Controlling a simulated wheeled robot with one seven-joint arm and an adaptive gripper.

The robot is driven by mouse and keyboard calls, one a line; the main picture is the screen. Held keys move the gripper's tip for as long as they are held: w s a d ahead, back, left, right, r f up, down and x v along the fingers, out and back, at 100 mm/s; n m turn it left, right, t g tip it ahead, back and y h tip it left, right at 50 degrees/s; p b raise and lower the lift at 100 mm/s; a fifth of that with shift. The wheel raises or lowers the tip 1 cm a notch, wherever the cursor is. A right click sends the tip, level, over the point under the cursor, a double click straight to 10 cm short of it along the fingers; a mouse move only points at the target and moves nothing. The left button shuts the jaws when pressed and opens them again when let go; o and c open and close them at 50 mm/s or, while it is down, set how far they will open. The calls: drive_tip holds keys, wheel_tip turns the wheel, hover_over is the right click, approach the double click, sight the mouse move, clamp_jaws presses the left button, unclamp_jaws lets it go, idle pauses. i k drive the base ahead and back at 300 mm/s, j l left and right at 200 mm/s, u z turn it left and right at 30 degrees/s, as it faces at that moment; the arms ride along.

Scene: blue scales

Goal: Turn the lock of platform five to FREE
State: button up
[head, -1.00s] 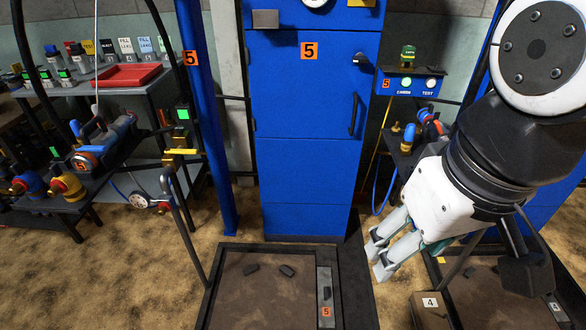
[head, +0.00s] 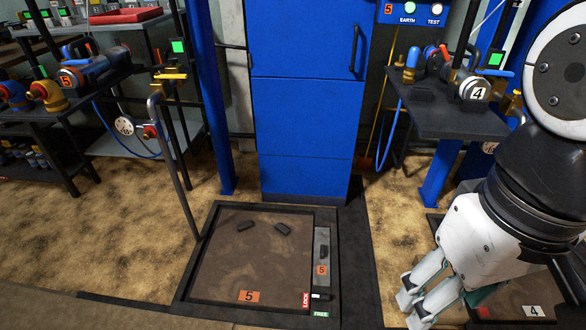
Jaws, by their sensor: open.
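Platform five (head: 212,277) is a brown plate in a dark frame on the floor, with an orange 5 label at its front. A grey strip along its right side carries a dark pedal-like piece (head: 322,251) and another 5 label. At the front right corner are a red LOCK label (head: 305,300) and a green FREE label (head: 321,314). A small dark lock piece (head: 320,297) with a pale mark lies beside them; its exact setting is too small to tell. My gripper (head: 410,308) is open and empty, right of the platform and apart from it.
A blue cabinet (head: 305,130) stands behind the platform. A grey handrail post (head: 175,165) rises at its left. A dark shelf (head: 440,118) with a number 4 device is at the right. Platform four (head: 515,297) lies below my arm. Floor in front is mostly clear.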

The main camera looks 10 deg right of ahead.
sight(320, 298)
drive_tip(key=j+z, duration=0.45)
drive_tip(key=j, duration=0.45)
drive_tip(key=l+u, duration=0.3)
drive_tip(key=l, duration=0.35)
drive_tip(key=l+u, duration=0.35)
drive_tip(key=l, duration=0.3)
drive_tip(key=k+l+u, duration=0.1)
drive_tip(key=l+u, duration=0.2)
drive_tip(key=l, duration=0.3)
drive_tip(key=l+u, duration=0.2)
drive_tip(key=l, duration=0.25)
